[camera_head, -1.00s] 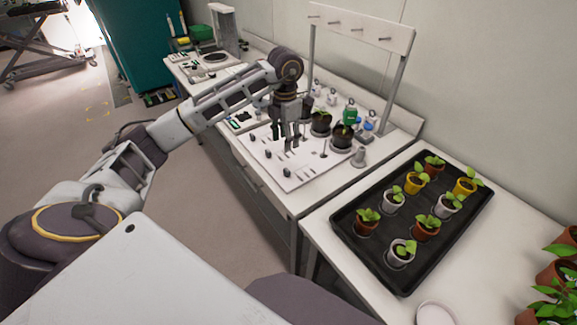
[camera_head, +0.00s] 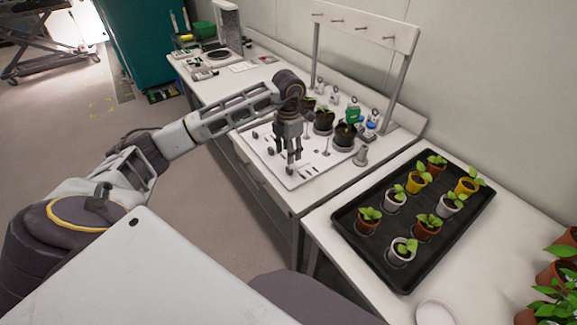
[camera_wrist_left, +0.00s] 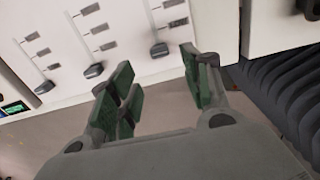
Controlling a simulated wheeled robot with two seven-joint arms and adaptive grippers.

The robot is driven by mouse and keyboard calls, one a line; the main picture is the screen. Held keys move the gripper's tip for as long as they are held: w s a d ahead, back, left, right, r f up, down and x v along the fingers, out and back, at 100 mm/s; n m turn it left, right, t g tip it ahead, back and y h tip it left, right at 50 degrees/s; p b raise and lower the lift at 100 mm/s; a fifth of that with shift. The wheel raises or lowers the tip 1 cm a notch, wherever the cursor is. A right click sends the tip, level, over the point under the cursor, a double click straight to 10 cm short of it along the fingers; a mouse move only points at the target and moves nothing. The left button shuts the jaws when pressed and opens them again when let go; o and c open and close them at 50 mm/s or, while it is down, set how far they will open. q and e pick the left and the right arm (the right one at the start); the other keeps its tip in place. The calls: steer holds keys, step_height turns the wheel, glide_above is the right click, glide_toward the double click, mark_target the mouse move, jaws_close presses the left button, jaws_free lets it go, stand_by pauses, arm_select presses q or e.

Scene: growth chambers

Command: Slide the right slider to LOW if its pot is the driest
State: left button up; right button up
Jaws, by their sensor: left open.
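A white slider panel (camera_head: 257,150) lies on the bench with several dark-soiled potted plants along its back. The right pot (camera_head: 344,135) is the one nearest me. In the left wrist view three dark slider knobs show: a left knob (camera_wrist_left: 44,87), a middle knob (camera_wrist_left: 94,70) and the right knob (camera_wrist_left: 158,50), each at the lower end of a track beside small grey plates. The plates' lettering is unreadable. My left gripper (camera_head: 292,168) is open over the front right of the panel. In the wrist view its fingers (camera_wrist_left: 160,78) are apart, with the right knob between them in the picture; contact cannot be told.
A black tray (camera_head: 350,232) of small potted seedlings stands on the near right bench. A peg rack (camera_head: 365,32) rises behind the panel. A small grey cylinder (camera_head: 361,156) stands at the panel's right edge. Floor is clear left of the bench.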

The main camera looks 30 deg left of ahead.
mark_target(289, 168)
arm_select(q)
step_height(289, 168, down, 6)
steer(key=shift+f+p, duration=0.2)
steer(key=shift+p, duration=0.1)
steer(key=shift+f, duration=0.6)
arm_select(e)
steer(key=shift+s+a+r, duration=0.2)
steer(key=shift+s+a, duration=0.1)
steer(key=shift+a, duration=0.15)
steer(key=shift+s+a+r, duration=0.15)
steer(key=shift+s+a, duration=0.1)
steer(key=shift+a, duration=0.15)
steer(key=shift+d, duration=0.1)
arm_select(q)
steer(key=c, duration=0.9)
jaws_close()
arm_select(e)
steer(key=shift+w+d, duration=0.15)
steer(key=shift+d, duration=0.3)
